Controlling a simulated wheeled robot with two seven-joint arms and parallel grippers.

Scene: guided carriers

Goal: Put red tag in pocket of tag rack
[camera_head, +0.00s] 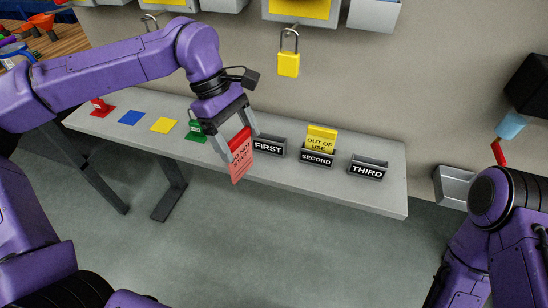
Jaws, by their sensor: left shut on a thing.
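My left gripper (238,136) is shut on the top of a red tag (241,162) with partly hidden lettering. The tag hangs down in front of the table, just left of the FIRST pocket (268,147), apart from it as far as I can tell. The tag rack shows as three dark labelled pockets in a row. The SECOND pocket (316,159) holds a yellow tag (321,139) reading OUT OF USE. The THIRD pocket (368,171) and the FIRST pocket show no tag. My right arm is at the right edge, and its gripper is out of view.
The grey table (393,193) carries a red square (103,112), a blue square (131,117), a yellow square (164,125) and a green square (194,137) on its left side. A yellow padlock (288,64) hangs on the wall above. The table's right end is clear.

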